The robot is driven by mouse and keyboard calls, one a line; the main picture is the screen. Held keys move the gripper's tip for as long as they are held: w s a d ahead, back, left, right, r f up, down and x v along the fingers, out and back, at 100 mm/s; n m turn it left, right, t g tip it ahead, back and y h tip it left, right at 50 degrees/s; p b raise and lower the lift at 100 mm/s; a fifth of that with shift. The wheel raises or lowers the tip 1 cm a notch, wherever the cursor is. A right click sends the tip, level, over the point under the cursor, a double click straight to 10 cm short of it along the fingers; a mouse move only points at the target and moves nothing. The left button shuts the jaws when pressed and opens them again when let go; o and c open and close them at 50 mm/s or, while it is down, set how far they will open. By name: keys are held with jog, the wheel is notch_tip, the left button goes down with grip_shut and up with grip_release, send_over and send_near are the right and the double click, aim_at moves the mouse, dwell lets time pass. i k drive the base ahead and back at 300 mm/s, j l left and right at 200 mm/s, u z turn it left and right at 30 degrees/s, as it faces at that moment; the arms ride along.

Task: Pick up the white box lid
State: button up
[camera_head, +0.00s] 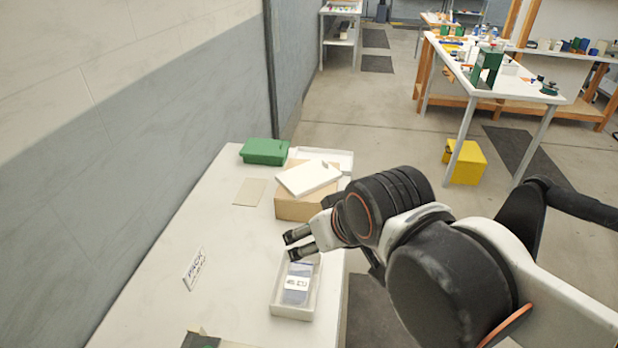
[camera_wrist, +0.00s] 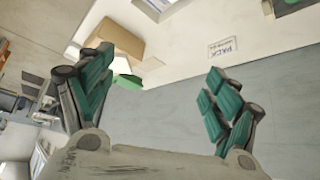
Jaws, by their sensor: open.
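The white box lid (camera_head: 309,177) lies tilted on top of a brown cardboard box (camera_head: 300,207) on the white table. A white open box (camera_head: 293,312) with a blue-grey item inside sits nearer on the table. My gripper (camera_head: 290,247) is open and empty. It points left, appearing just beyond the open white box and in front of the cardboard box, apart from the lid. In the wrist view, the open fingers (camera_wrist: 157,72) have nothing between them.
A green box (camera_head: 264,151) and a white tray (camera_head: 343,160) stand behind the cardboard box. A flat tan sheet (camera_head: 249,192) and a PACK sign (camera_head: 195,268) lie to the left. The wall (camera_head: 150,180) runs along the table's left side. The table's middle is clear.

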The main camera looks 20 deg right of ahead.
aim_at(300, 180)
jog(key=i+l+z, duration=0.45)
jog(key=i+l, duration=0.6)
jog(key=l, duration=0.15)
